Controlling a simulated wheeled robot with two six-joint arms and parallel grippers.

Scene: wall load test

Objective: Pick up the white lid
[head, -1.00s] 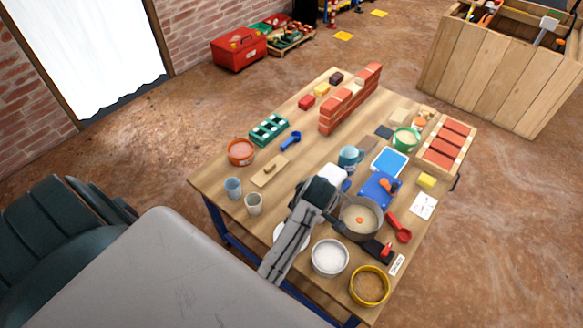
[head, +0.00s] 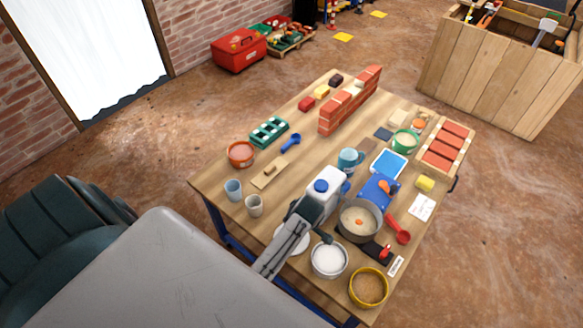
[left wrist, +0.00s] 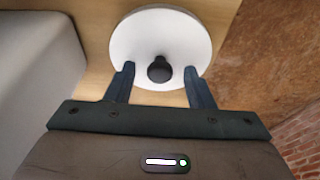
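The white lid (left wrist: 160,38) is a round disc with a black knob (left wrist: 159,69), in the upper middle of the left wrist view. My left gripper (left wrist: 160,78) is open. Its fingers are apart on either side of the knob, over the near part of the lid, and hold nothing. I cannot tell how far above the lid they are. In the head view the lid (head: 304,244) lies at the table's near edge, mostly hidden by my left arm. My right gripper is in neither view.
A white jug with a blue cap (head: 325,189), a pot (head: 343,234), a white bowl (head: 329,259) and a yellow-rimmed bowl (head: 369,288) stand close to the arm. Two cups (head: 254,205) are to its left. The wooden table (head: 225,171) is crowded on the right.

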